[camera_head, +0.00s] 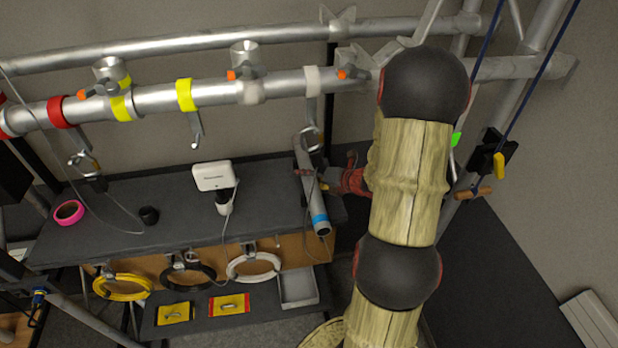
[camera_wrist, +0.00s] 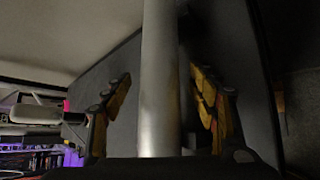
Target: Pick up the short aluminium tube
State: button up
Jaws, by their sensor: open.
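The short aluminium tube (camera_head: 305,180) is a grey cylinder with a blue band near its lower end. It slants over the right end of the dark shelf, its top close to a hanging hook; whether it rests on the shelf or hangs is unclear. My gripper (camera_head: 328,186) reaches it from the right, partly hidden behind my arm. In the wrist view the tube (camera_wrist: 160,85) runs upright between the two orange-padded fingers of my gripper (camera_wrist: 162,100). The fingers are apart, with a visible gap on each side of the tube.
A truss (camera_head: 220,95) with clamps and coloured tape crosses above the dark shelf (camera_head: 120,195). Cable coils (camera_head: 190,275) and a grey tray (camera_head: 298,287) are below.

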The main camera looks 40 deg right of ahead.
jog(key=c, duration=0.3)
jog(key=c, duration=1.1)
grip_shut()
